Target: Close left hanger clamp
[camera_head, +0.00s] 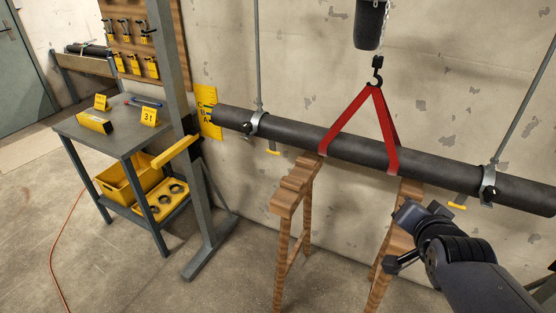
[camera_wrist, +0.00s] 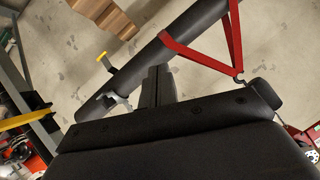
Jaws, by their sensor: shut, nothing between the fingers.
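The pipe (camera_head: 305,140) is long and dark and runs across the wall. The left hanger clamp (camera_head: 252,123) is a grey metal clamp around the pipe near its left end, below a hanger rod. Its yellow handle (camera_head: 272,152) hangs below the pipe, apart from it. In the wrist view, the left clamp (camera_wrist: 118,102) is partly hidden behind my gripper, and its yellow handle (camera_wrist: 103,60) sticks out from the pipe. My gripper (camera_wrist: 157,75) is shut and empty, its fingers appearing in front of the pipe. In the head view my arm is at lower right, well right of the left clamp.
Red slings (camera_head: 348,120) run from a hoist hook (camera_head: 377,66) to the pipe. Wooden trestles (camera_head: 290,195) stand under it. The right hanger clamp (camera_head: 488,185) is near my arm. A grey post (camera_head: 170,70) with a yellow lever (camera_head: 176,150) and a workbench (camera_head: 120,130) stand left.

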